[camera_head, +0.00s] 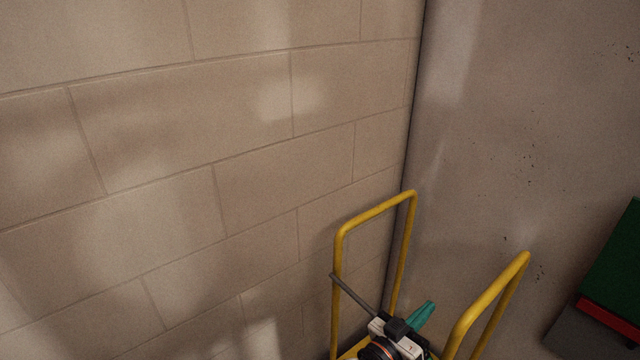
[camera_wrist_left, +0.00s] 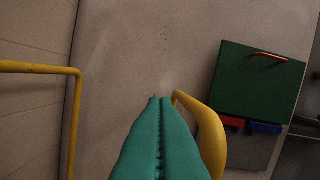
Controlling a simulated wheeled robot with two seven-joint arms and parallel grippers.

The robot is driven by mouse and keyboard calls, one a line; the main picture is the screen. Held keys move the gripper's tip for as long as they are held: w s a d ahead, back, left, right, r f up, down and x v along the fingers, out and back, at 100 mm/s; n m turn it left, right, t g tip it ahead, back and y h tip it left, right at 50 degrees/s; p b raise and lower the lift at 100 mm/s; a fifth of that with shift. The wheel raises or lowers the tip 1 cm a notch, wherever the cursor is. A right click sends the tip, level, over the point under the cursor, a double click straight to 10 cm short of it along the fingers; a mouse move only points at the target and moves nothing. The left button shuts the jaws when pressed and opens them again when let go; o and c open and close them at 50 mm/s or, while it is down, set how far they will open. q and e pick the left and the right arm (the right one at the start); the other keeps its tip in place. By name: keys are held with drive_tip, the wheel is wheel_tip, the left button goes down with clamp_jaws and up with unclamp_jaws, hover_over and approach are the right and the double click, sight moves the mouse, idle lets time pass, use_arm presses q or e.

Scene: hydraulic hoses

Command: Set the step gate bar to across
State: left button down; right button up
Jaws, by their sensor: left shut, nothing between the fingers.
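The step's two yellow handrails stand in the lower middle of the head view, the left rail (camera_head: 338,252) and the right rail (camera_head: 490,292). A thin dark grey bar (camera_head: 352,292), which looks like the gate bar, slants down from the left rail's near post towards my left gripper. Its lower end is hidden behind the gripper. My left gripper (camera_head: 428,306) is between the rails, its teal fingers shut and empty, pointing at the right rail. In the wrist view the shut fingertips (camera_wrist_left: 160,99) lie beside the right rail (camera_wrist_left: 206,132); contact is unclear. The bar does not show there. My right gripper is out of view.
A block wall (camera_head: 180,180) rises close behind the left rail and meets a plain grey wall (camera_head: 520,130). A green case (camera_wrist_left: 256,82) with an orange handle stands at the right, with a red piece (camera_wrist_left: 232,122) and a blue piece (camera_wrist_left: 265,128) below.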

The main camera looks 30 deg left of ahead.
use_arm(q)
drive_tip(key=s+d+f+m+b, duration=0.1)
drive_tip(key=d+f+m+b, duration=0.2)
drive_tip(key=f, duration=0.7)
drive_tip(key=m+b, duration=0.1)
drive_tip(key=b, duration=0.1)
drive_tip(key=shift+s+f+h+b, duration=0.15)
drive_tip(key=shift+f+h+b, duration=0.05)
drive_tip(key=shift+h+b, duration=0.15)
